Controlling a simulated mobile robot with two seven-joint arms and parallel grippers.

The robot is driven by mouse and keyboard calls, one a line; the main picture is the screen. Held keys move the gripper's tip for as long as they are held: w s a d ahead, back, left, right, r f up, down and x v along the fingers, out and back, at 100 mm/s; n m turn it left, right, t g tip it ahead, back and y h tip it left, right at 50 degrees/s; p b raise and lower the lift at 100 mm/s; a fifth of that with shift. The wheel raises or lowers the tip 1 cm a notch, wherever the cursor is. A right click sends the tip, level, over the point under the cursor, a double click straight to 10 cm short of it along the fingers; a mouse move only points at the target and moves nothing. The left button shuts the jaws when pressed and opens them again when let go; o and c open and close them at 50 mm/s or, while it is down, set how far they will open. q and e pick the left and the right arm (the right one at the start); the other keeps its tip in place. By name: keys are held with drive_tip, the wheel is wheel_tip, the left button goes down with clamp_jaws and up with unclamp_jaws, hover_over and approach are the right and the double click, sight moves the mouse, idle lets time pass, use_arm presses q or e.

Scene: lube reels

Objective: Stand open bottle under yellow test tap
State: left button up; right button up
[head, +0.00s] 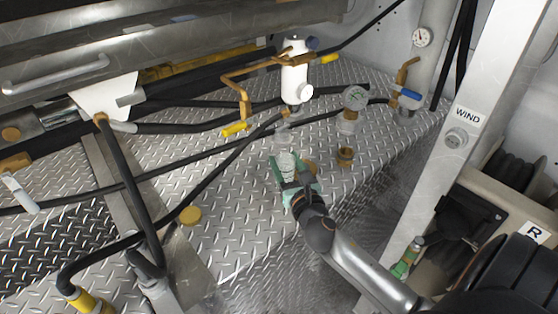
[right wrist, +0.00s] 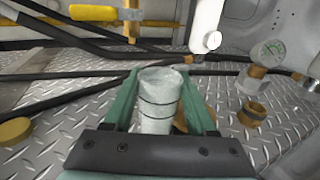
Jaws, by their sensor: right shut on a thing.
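My right gripper (head: 290,172) is shut on a clear bottle (head: 286,160). In the right wrist view, its green fingers (right wrist: 160,98) lie on both sides of the bottle (right wrist: 158,103), which is upright, with dark rings and no cap visible on top. I cannot tell whether its base touches the plate. A yellow tap handle (head: 234,129) sits on a brass pipe to the left of the bottle; in the right wrist view, the yellow handle (right wrist: 93,12) is beyond and left. The bottle is not under that handle. My left gripper is not in view.
A white cylinder (head: 294,72) with another yellow handle (head: 329,58) stands behind the bottle. A gauge (head: 355,98) and brass fitting (head: 345,156) are to the right. Black hoses cross the diamond plate (head: 235,210). A yellowish disc (head: 190,215) lies at left.

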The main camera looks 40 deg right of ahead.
drive_tip(key=shift+w+d+f, duration=0.15)
drive_tip(key=shift+w+f+b, duration=0.4)
drive_tip(key=shift+w+b, duration=0.15)
drive_tip(key=shift+b, duration=0.15)
drive_tip(key=w+f+b, duration=0.3)
drive_tip(key=w+b, duration=0.1)
drive_tip(key=shift+w+a, duration=0.1)
drive_tip(key=shift+a, duration=0.2)
drive_tip(key=w, duration=0.4)
drive_tip(key=shift+a+r, duration=0.15)
drive_tip(key=shift+r, duration=0.05)
drive_tip(key=w, duration=0.2)
drive_tip(key=w+b, duration=0.1)
drive_tip(key=w, duration=0.1)
drive_tip(key=shift+w+a+f, duration=0.1)
drive_tip(key=shift+w+a, duration=0.1)
drive_tip(key=shift+w, duration=1.05)
drive_tip(key=shift+f+b, duration=0.45)
drive_tip(key=shift+b, duration=0.05)
